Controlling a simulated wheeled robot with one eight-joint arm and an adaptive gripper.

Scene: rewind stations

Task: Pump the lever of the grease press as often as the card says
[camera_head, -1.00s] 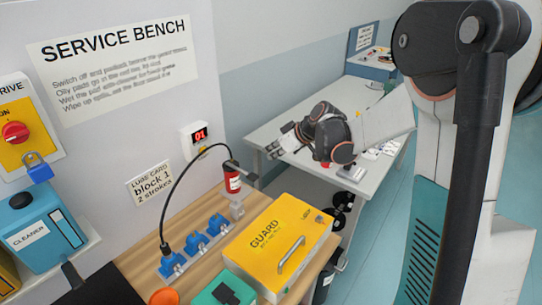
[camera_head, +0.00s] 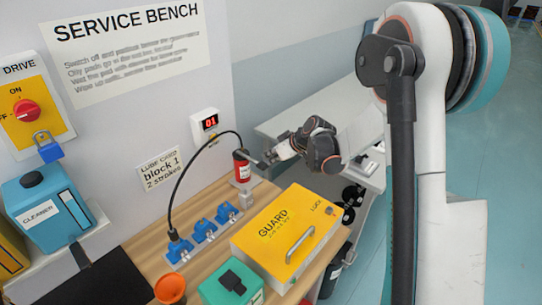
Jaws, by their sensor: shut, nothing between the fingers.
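The grease press (camera_head: 241,166) is a red cylinder with a dark top, standing upright at the back of the wooden bench. Its dark lever (camera_head: 257,163) points right, towards my gripper. A black hose (camera_head: 185,173) arcs from the press to the nearest of three blue blocks (camera_head: 179,249). The lube card (camera_head: 160,169) on the wall reads "block 1, 2 strokes". The counter (camera_head: 210,122) above shows 01. My gripper (camera_head: 273,155) is shut and empty, just right of the press by the lever's end; I cannot tell whether they touch.
The yellow guard box (camera_head: 285,235) with a handle lies at the bench's right. A green box (camera_head: 231,285) and an orange cup (camera_head: 170,289) stand at the front. A cleaner bottle (camera_head: 43,217) and the padlocked drive switch (camera_head: 26,112) are on the left.

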